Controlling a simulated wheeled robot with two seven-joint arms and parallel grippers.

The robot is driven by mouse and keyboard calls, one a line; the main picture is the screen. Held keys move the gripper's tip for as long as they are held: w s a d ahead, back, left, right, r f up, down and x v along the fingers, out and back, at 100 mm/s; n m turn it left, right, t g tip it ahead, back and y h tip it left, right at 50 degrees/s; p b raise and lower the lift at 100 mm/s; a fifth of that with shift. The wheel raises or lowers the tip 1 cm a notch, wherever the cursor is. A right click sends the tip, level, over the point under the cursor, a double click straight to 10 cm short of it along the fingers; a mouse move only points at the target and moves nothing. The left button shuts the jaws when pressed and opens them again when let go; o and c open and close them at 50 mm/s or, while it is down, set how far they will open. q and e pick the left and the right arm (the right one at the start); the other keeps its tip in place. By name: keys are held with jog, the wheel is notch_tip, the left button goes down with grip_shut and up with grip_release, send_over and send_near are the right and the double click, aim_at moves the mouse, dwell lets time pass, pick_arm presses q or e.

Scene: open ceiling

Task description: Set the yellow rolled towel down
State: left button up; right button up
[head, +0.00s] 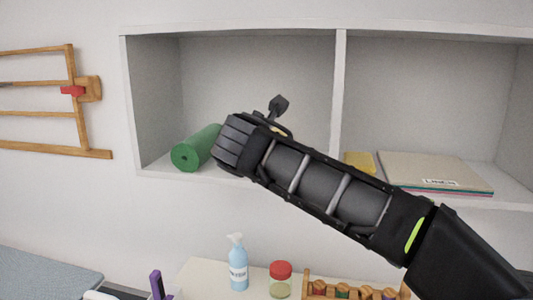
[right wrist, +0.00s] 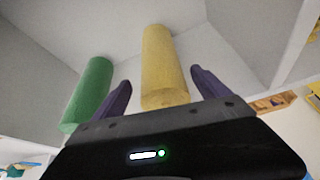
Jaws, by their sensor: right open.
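The yellow rolled towel (right wrist: 160,62) lies in the left shelf compartment, pointing toward its back, in the right wrist view. In the head view only a sliver of yellow (head: 279,131) shows behind my right arm. My right gripper (right wrist: 161,84) is open, with its two purple fingers on either side of the towel's near end. A gap shows between the towel and each finger. The towel seems to rest on the shelf floor; its underside is hidden. My left gripper is not in view.
A green roll (head: 193,150) lies left of the yellow towel. The shelf divider (head: 337,100) stands to the right; beyond it are a yellow item (head: 360,161) and a stack of folders (head: 435,172).

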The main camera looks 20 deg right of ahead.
jog(key=p+v, duration=0.2)
jog(key=v, duration=0.8)
jog(key=shift+s, duration=0.2)
jog(key=shift+a+r, duration=0.1)
